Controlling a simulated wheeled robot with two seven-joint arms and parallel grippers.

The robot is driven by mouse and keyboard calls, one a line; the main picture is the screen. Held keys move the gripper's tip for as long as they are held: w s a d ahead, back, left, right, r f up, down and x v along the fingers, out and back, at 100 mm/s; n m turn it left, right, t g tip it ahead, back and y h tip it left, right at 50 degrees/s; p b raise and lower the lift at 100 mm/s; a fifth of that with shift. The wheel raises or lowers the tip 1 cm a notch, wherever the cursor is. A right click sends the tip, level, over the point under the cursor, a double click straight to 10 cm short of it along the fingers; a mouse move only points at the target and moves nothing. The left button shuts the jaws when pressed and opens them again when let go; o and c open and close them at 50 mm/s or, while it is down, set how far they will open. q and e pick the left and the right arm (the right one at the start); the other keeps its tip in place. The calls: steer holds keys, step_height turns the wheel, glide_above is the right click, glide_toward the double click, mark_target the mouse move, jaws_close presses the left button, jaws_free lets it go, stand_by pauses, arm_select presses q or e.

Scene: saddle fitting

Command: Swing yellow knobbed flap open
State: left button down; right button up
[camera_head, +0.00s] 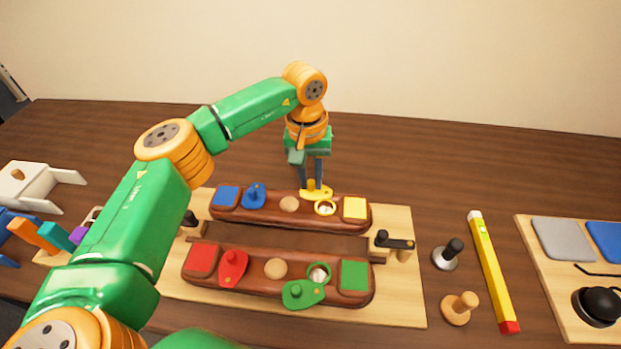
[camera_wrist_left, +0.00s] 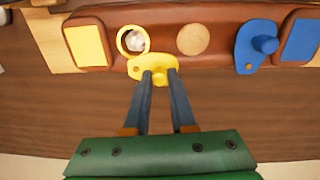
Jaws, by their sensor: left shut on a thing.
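The yellow knobbed flap (camera_head: 316,190) sits at the back edge of the far brown wooden bar (camera_head: 272,215). It is swung to the side of a yellow-ringed hole (camera_head: 325,208), which is uncovered and shows a pale round thing inside. In the left wrist view, the flap (camera_wrist_left: 140,66) lies below the ringed hole (camera_wrist_left: 133,41). My left gripper (camera_head: 313,182) points down from above and is shut on the flap's knob. Its fingertips also show at the knob in the left wrist view (camera_wrist_left: 159,74). My right gripper is out of view.
The blue flap (camera_head: 254,195) is on the same bar, left of a bare wooden disc. The near bar carries a red flap (camera_head: 233,268) and a green flap (camera_head: 303,294). A black-knobbed latch (camera_head: 394,242) stands at the board's right. Bare table lies behind the board.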

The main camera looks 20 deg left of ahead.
arm_select(q)
steer(key=shift+w+m, duration=0.25)
steer(key=shift+m, duration=0.45)
steer(key=c, duration=0.8)
jaws_free()
steer(key=shift+o, duration=0.2)
step_height(320, 180, up, 7)
steer(key=shift+a+r+b, duration=0.1)
steer(key=shift+a+b, duration=0.05)
steer(key=shift+b, duration=0.2)
